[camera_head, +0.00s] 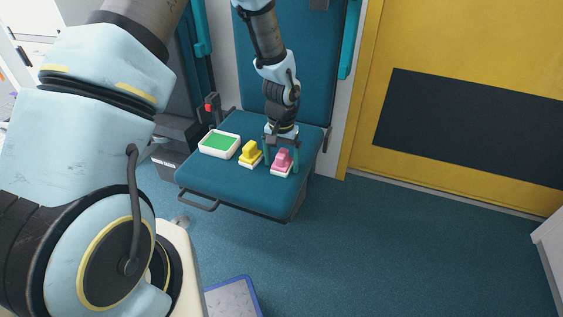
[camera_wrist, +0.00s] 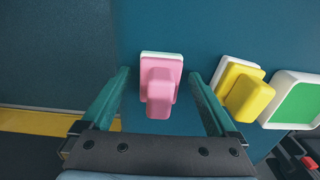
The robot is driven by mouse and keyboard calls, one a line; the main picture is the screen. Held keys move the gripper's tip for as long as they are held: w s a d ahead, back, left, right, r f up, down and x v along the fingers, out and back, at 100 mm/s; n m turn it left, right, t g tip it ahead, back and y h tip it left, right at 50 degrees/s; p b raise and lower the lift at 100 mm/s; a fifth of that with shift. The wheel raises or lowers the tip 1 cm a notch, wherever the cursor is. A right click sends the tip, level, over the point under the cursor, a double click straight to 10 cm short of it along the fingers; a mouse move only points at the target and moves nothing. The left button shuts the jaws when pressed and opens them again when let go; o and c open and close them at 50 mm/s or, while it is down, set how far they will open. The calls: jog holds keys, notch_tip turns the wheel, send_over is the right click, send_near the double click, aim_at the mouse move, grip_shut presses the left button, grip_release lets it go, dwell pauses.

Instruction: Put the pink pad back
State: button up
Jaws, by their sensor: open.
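The pink pad (camera_head: 282,161) has a raised pink grip and a pale base. It sits on the teal seat (camera_head: 240,193), at the right end of a row. In the wrist view the pink pad (camera_wrist: 160,80) lies between and ahead of the two teal fingers. My gripper (camera_head: 282,162) is open and points down over the pad, one finger on each side. In the wrist view my gripper (camera_wrist: 160,95) shows a gap between each finger and the pad. I cannot tell how far the fingertips are above the seat.
A yellow pad (camera_head: 250,153) on a white base stands just left of the pink one. A white tray with a green inside (camera_head: 219,143) is further left. The teal seat back (camera_head: 290,60) rises behind. The seat's front is clear. A yellow door (camera_head: 460,90) is at right.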

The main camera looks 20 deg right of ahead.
aim_at(281, 153)
notch_tip(281, 153, up, 12)
jog(key=shift+f+p, duration=0.25)
jog(key=shift+p, duration=0.4)
jog(key=w+a+r+n, duration=0.15)
jog(key=a+r, duration=0.25)
jog(key=a, duration=0.5)
jog(key=a+r+n, duration=0.3)
jog(key=a+r, duration=0.1)
jog(key=a, duration=0.5)
jog(key=s+a+r+n+t, duration=0.1)
jog(key=s+a+r+n, duration=0.2)
jog(key=a, duration=0.9)
jog(key=shift+s+t, duration=0.3)
jog(key=shift+s, duration=0.85)
notch_tip(281, 153, up, 19)
jog(key=p, duration=1.8)
jog(key=shift+f+p, duration=0.2)
jog(key=shift+p, duration=0.1)
jog(key=shift+c, duration=0.3)
